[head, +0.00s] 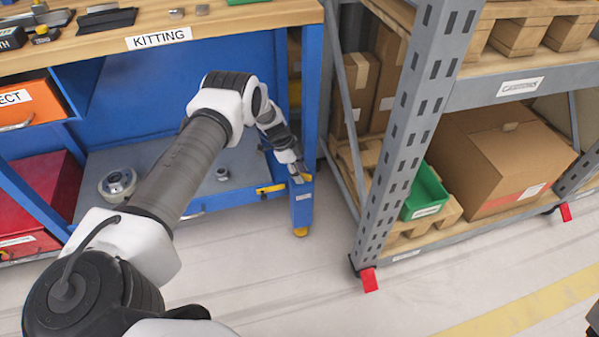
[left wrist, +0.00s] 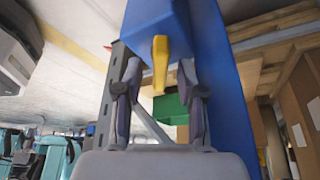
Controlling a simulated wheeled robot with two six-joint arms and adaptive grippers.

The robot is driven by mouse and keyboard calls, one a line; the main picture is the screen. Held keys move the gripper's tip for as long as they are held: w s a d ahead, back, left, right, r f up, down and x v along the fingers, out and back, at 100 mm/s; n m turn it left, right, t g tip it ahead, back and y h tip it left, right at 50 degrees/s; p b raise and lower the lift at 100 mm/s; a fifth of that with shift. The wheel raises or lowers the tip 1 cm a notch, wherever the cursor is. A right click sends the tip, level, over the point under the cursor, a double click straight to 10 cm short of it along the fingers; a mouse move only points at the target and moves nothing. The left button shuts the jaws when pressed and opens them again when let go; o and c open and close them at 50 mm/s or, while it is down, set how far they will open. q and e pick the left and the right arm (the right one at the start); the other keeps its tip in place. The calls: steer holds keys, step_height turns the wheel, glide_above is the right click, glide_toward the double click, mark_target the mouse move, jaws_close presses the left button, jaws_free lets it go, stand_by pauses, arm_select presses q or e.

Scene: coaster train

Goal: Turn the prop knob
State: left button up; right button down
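A yellow lever-shaped knob (left wrist: 160,62) sticks out from a blue post (left wrist: 155,18) in the left wrist view. I take it to be the prop knob. In the head view, a yellow piece (head: 301,178) shows at my left gripper's tips, partly hidden by them. My left gripper (head: 293,168) is at the right front leg of the blue kitting bench. In the left wrist view, its fingers (left wrist: 159,72) are spread, one on each side of the yellow knob, with visible gaps. My right gripper is not in view.
The kitting bench (head: 228,21) has a lower shelf (head: 150,160) with a round metal part (head: 118,184). A grey rack (head: 400,150) with a green bin (head: 424,192) and cardboard box (head: 500,155) stands close on the right. The floor (head: 400,305) in front is clear.

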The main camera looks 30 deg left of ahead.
arm_select(q)
jaws_close()
